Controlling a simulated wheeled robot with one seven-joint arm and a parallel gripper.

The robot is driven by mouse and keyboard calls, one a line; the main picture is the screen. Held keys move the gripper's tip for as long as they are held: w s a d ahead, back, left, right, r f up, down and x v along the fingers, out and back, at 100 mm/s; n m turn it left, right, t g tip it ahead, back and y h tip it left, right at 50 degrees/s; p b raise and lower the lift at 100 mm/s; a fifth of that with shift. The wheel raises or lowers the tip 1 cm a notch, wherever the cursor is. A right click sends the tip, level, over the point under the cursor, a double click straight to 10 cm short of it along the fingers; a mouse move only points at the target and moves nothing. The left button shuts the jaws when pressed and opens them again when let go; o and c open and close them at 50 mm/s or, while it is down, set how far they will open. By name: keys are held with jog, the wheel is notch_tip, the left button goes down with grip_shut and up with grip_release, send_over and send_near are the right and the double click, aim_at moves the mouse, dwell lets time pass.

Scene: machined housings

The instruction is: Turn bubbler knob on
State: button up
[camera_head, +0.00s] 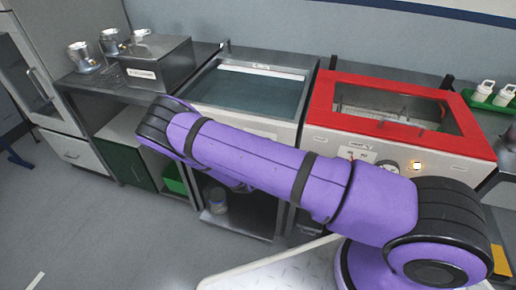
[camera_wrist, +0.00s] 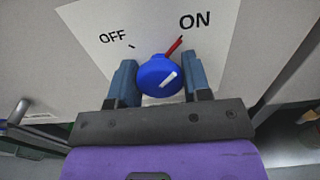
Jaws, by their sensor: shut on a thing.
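The blue bubbler knob (camera_wrist: 158,76) sits on a white label (camera_wrist: 215,65) marked OFF at the left and ON at the right, in the wrist view. A white line on the knob slants up and right, and a red pointer (camera_wrist: 174,46) at its upper edge points toward ON. My gripper (camera_wrist: 160,78) has one blue-grey finger on each side of the knob and is shut on it. In the head view my purple arm reaches left across the units, and neither the knob nor the gripper can be made out.
A water-filled tank (camera_head: 211,63) stands behind my arm. A red-framed unit (camera_head: 320,97) with a lit button stands to its right. A steel box (camera_head: 178,66) and several metal cups stand on the left bench. A green tray (camera_head: 477,103) holds white bottles. Floor at left is clear.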

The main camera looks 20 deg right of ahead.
dwell(0.3)
jog(key=o, duration=0.9)
jog(key=shift+s, duration=0.1)
jog(key=v, duration=1)
jog(key=shift+s+a, duration=0.25)
